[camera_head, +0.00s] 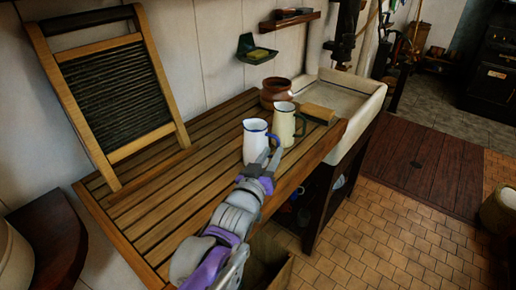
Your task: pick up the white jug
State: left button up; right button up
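The white jug (254,138) with a dark blue rim stands upright on the slatted wooden counter (160,215), near its front edge. My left gripper (269,157) is at the jug's near right side, where its handle is. Its fingers overlap the lower part of the jug and hide part of the handle. I cannot tell whether they are closed on it. A cream jug (284,124) with a dark handle stands just behind and to the right. My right gripper is not in view.
A brown pot (275,93) stands behind the cream jug. A pale sink (352,104) adjoins the counter's right end, with a wooden block (318,112) beside it. A washboard (112,90) leans on the wall at left. The counter's left middle is clear.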

aim_at(278, 141)
pick_arm(q)
jog(key=x, duration=0.8)
jog(key=shift+w+d+r+p, duration=0.15)
jog(key=shift+w+p, duration=0.15)
jog(key=shift+p, duration=0.05)
jog(key=shift+s, duration=0.1)
jog(key=shift+c, duration=0.2)
grip_shut()
dwell(0.8)
